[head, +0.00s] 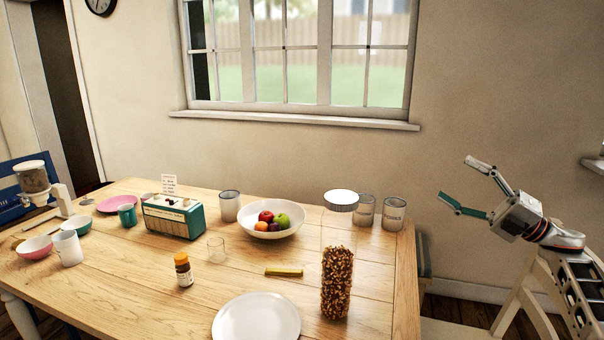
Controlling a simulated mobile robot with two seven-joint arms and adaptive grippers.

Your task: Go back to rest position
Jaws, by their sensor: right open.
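My right gripper (472,188) is raised at the right of the head view, with its two fingers spread apart and nothing between them. It is in the air to the right of the wooden table (130,285), clear of everything on it. My left gripper does not show in the head view.
The table holds a white plate (257,320), a tall jar of nuts (337,283), a fruit bowl (290,232), a teal radio (172,217), a brown bottle (183,270), and several cans and cups. A windowed wall stands behind. The air around the right gripper is free.

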